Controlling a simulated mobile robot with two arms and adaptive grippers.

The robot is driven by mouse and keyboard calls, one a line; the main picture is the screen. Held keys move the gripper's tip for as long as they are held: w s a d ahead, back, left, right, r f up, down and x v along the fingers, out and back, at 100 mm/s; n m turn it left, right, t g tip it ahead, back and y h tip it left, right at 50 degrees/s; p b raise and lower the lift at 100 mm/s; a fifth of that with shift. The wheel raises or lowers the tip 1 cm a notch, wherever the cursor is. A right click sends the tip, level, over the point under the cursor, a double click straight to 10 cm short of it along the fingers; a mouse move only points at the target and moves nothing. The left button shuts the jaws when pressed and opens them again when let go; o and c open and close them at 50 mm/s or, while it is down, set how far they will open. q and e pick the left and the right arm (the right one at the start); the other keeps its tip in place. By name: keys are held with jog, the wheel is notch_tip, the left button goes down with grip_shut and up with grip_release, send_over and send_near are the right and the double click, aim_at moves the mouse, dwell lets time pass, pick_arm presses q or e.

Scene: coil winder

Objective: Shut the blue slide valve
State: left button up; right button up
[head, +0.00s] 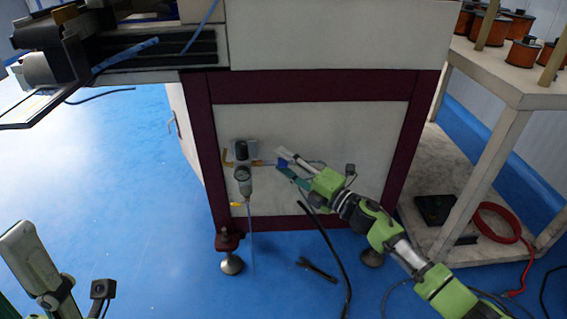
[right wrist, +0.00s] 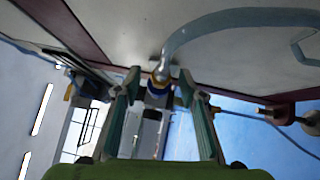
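The blue slide valve (head: 282,164) sits on the air line at the front panel of the machine. My right gripper (head: 283,162) is open, with one finger on each side of the valve and gaps visible in the wrist view (right wrist: 160,76). The fingers partly cover the valve in the head view, so its slide position cannot be told. My left gripper (head: 20,245) is at the lower left, cut by the picture edge, far from the valve.
A regulator with a gauge (head: 242,172) stands left of the valve on the same line. A dark red frame (head: 312,89) borders the panel. A black hose (head: 335,245) hangs below my right arm. A shelf with copper coils (head: 522,52) is at the right. The blue floor at left is clear.

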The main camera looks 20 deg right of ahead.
jog(key=v, duration=1.2)
dwell(0.5)
